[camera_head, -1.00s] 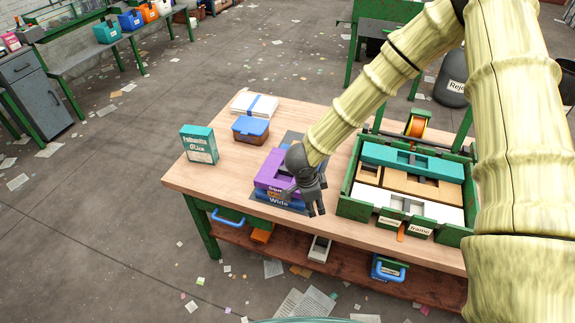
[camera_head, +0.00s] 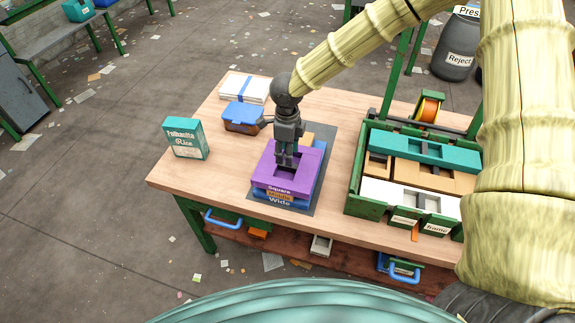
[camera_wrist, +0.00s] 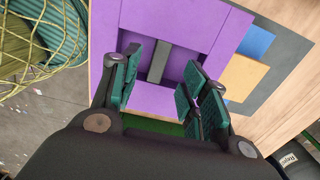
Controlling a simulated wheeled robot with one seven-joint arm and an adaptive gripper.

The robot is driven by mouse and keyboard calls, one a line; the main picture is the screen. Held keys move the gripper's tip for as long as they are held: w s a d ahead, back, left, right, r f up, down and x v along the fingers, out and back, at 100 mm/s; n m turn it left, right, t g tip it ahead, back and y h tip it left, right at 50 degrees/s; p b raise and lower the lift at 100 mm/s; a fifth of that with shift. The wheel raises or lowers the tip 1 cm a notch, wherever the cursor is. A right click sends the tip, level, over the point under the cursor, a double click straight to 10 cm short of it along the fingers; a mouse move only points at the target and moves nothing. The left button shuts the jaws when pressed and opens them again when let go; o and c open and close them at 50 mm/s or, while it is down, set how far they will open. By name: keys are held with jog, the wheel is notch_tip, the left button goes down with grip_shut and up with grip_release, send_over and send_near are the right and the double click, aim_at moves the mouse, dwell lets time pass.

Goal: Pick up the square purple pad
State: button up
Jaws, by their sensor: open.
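The square purple pad (camera_head: 283,180) lies on top of a stack on the table, above an orange layer and a blue pad (camera_head: 281,201) labelled "Wide". The front labels read "Square", "Middle" and "Wide". My gripper (camera_head: 286,161) points down over the purple pad's middle, with its fingers apart. In the wrist view, the purple pad (camera_wrist: 205,25) fills the upper middle, with a recess crossed by a grey bar (camera_wrist: 159,62). The green-padded fingers (camera_wrist: 160,88) stand on either side of this bar. I cannot tell whether they touch the pad.
The stack sits on a dark grey mat (camera_head: 323,150). A green crate (camera_head: 358,190) with teal, tan and white pieces stands to the right. A teal rice box (camera_head: 186,139), a blue-lidded container (camera_head: 244,116) and a white bundle (camera_head: 245,87) are to the left and behind.

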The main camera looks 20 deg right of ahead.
jog(key=shift+w+f, duration=0.1)
jog(key=shift+f, duration=0.25)
jog(key=shift+s+d+f+p, duration=0.1)
jog(key=shift+s+f+p, duration=0.15)
jog(key=shift+f+p, duration=0.7)
jog(key=shift+f, duration=1.6)
grip_shut()
